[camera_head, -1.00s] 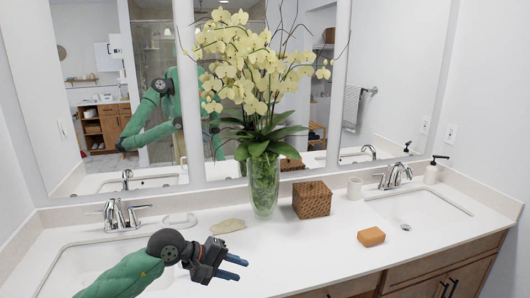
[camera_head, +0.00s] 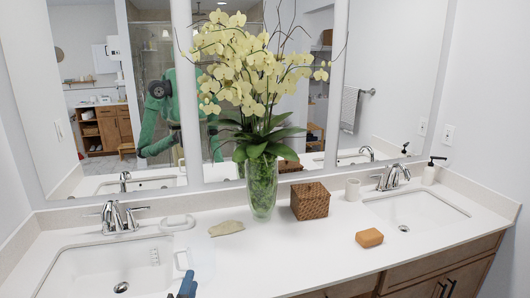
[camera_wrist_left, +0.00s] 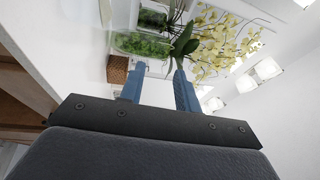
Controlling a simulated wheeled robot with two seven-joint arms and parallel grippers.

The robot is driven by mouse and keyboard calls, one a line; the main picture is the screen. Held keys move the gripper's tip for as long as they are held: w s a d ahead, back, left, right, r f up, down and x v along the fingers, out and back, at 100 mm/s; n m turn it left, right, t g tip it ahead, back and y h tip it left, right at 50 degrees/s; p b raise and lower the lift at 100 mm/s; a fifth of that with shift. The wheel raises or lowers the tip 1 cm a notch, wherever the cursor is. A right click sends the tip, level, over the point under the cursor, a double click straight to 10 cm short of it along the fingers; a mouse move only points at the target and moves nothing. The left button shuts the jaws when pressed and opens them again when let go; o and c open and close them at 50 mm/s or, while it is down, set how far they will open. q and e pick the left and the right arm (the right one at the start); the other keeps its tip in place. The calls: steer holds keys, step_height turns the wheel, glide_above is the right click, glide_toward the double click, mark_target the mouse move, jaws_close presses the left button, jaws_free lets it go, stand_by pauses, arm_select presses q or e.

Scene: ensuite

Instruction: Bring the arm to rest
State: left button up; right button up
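My left gripper (camera_head: 187,285) shows only its blue fingertips at the bottom edge of the head view, over the front of the counter near the left basin. In the left wrist view, its two blue fingers (camera_wrist_left: 160,88) are apart with nothing between them. The rest of that arm is out of the head view, apart from a green arm reflection (camera_head: 160,115) in the mirror. My right gripper is not in view.
The white counter (camera_head: 300,245) holds a glass vase (camera_head: 262,188) of orchids, a woven box (camera_head: 310,201), an orange-brown block (camera_head: 369,238), a cup (camera_head: 352,189) and a pale stone-like piece (camera_head: 226,228). Basins lie at left (camera_head: 85,272) and right (camera_head: 410,212). The counter's middle front is clear.

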arm_select(q)
steer(key=s+a+f+n+g+y, duration=0.1)
steer(key=s+a+f+n+g, duration=0.1)
steer(key=s+f+n+g, duration=0.5)
steer(key=s+a+f+n+g+y, duration=0.15)
steer(key=s+f+n, duration=0.25)
steer(key=f, duration=0.5)
steer(key=s+f+n+g+h, duration=0.2)
steer(key=s+f+n+g, duration=0.45)
steer(key=s, duration=0.95)
steer(key=s+d+f+g, duration=0.1)
steer(key=s+d+f, duration=0.1)
steer(key=f, duration=1.9)
steer(key=s+d+f+m+g, duration=0.1)
steer(key=s+d+f+g, duration=0.1)
steer(key=f, duration=2)
steer(key=shift+s+f, duration=0.15)
steer(key=shift+s, duration=0.35)
steer(key=shift+h, duration=0.25)
